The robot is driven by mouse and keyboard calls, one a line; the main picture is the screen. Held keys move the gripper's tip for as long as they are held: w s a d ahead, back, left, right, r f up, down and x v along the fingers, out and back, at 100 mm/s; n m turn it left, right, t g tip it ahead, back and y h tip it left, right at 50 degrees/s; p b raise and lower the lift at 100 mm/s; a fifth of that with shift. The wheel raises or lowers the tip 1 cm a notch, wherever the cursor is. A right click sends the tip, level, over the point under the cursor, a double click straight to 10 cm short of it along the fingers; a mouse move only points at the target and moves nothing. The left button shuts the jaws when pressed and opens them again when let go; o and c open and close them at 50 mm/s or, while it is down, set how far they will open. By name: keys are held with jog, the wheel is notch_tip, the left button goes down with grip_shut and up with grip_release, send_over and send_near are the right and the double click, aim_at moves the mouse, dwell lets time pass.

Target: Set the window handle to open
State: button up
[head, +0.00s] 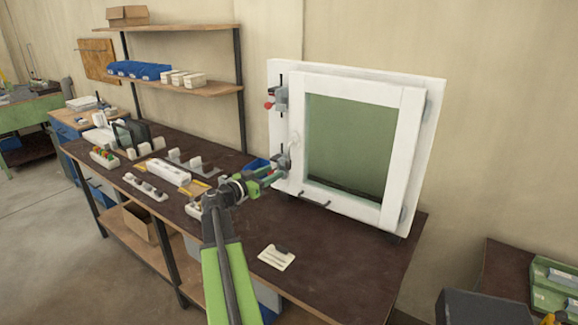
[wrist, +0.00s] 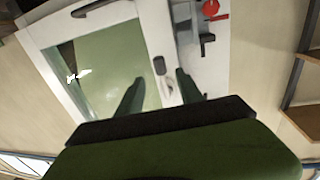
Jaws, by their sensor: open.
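The white window (head: 408,150) with a green pane (head: 345,145) stands upright on the bench, its sash against the frame. A small handle with a dark grey grip (wrist: 159,65) sits on the sash's side stile in the wrist view. A pale piece lies just beside the grip; which way the handle points is hard to tell. My gripper (head: 277,176) is at the window's lower left. In the wrist view its open fingers (wrist: 158,76) lie either side of the handle, with nothing clearly held; contact cannot be judged.
A clamp with a red knob (head: 268,105) is on the frame's upper left; a red knob (wrist: 210,8) and dark bracket (wrist: 207,42) show near my fingers. Small parts crowd the bench's left; a white card (head: 276,257) lies in front.

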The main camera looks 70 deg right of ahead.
aim_at(288, 163)
jog(key=x, duration=0.9)
jog(key=shift+d, duration=0.1)
grip_shut()
dwell(1.0)
